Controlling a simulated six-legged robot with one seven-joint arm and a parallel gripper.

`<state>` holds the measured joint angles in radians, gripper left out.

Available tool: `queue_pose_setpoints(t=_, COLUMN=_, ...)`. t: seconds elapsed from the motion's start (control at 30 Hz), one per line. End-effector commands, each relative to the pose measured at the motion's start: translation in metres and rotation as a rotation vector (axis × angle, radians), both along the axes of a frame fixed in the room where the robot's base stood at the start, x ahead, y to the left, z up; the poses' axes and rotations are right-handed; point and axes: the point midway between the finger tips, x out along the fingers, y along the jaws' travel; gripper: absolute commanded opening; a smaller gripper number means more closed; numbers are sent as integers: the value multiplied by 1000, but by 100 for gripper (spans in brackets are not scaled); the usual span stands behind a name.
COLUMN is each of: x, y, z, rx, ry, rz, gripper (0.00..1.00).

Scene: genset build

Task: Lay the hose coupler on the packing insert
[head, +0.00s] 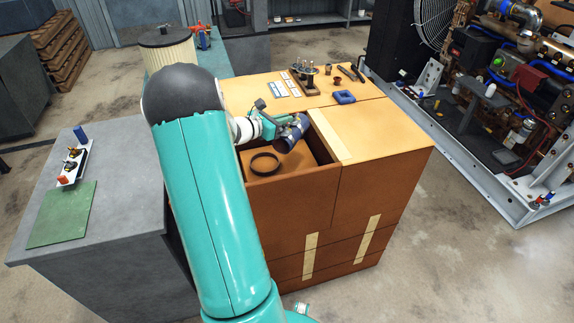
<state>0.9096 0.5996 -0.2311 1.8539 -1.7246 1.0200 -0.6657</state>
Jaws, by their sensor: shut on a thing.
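A dark blue cylindrical hose coupler (288,137) is in the head view, tilted, above the open part of the cardboard box. My gripper (276,124) reaches in from the left and is shut on the coupler. The fingers are small and partly hidden by the coupler. The packing insert (294,173) looks like the brown flat surface inside the open part, below the coupler. A black ring (264,164) shows on it. I cannot tell the exact gap between coupler and insert.
Box walls (301,184) surround the opening; a closed flap (370,130) lies to its right. Behind stand a tool holder (304,78) and a blue block (344,97). A grey bench (105,225) with a green mat (62,214) is left. An engine (520,80) is right.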

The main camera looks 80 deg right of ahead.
Motion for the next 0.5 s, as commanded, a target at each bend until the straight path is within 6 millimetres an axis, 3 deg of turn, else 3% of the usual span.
queue_pose_setpoints(t=0.4, x=1, y=5, z=-68, rx=2, ry=1, rz=-7, gripper=0)
queue_pose_setpoints(t=0.5, x=1, y=5, z=-77, rx=0, ry=0, rz=-6, gripper=0)
